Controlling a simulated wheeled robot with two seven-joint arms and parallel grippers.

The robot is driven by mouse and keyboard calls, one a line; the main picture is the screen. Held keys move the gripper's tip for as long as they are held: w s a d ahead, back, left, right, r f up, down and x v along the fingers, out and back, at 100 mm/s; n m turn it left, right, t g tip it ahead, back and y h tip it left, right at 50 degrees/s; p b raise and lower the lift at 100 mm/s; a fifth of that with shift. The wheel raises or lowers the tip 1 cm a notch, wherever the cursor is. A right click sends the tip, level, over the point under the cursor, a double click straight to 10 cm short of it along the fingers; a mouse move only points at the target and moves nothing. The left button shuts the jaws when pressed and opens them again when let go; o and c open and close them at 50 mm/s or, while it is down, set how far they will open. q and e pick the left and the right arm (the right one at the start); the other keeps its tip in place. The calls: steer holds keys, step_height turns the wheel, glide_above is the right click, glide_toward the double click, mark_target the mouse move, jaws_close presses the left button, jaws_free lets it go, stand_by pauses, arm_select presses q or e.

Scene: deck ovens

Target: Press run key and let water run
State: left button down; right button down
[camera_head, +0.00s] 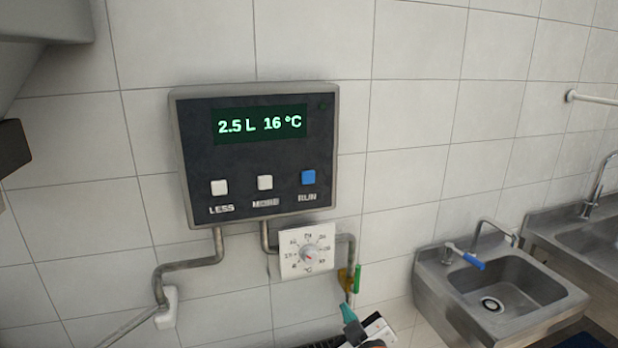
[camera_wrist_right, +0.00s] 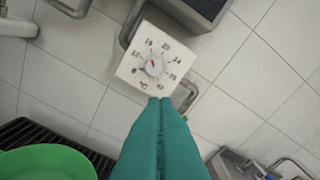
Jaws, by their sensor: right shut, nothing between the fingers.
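The water panel (camera_head: 258,152) is a dark control box on the tiled wall. Its display (camera_head: 260,124) reads 2.5 L 16 °C in green. Below it are the white LESS key (camera_head: 219,187), a white middle key (camera_head: 265,182) with a blurred label, and the blue RUN key (camera_head: 308,177). My right gripper (camera_head: 347,310) is below and right of the panel, well under the RUN key and apart from it. Its teal fingers (camera_wrist_right: 160,103) are shut and empty, just below the dial in the wrist view. My left gripper is not in view.
A white temperature dial (camera_head: 307,252) hangs under the panel, with a green-handled valve (camera_head: 357,279) beside it. Pipes run along the wall. A steel sink (camera_head: 455,293) stands at right. A green bowl-like vessel (camera_wrist_right: 45,164) sits by a black grate (camera_wrist_right: 62,133) at lower left.

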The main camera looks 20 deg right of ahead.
mark_target(308, 177)
steer(key=w+a+r+n+t+y, duration=0.1)
steer(key=w+r+n+t+y, duration=0.2)
steer(key=r, duration=0.7)
steer(key=w+a+r+n+t+y, duration=0.1)
steer(key=w+r+n+t+y, duration=0.2)
steer(key=r, duration=0.8)
steer(key=w+n+t, duration=0.1)
steer(key=n+t, duration=0.1)
steer(key=t, duration=0.1)
steer(key=shift+w+a+n+y, duration=0.15)
steer(key=shift+n+y, duration=0.25)
steer(key=shift+w, duration=0.1)
steer(key=shift+w+a+b, duration=0.15)
steer(key=shift+w+b, duration=2.2)
steer(key=shift+w, duration=2)
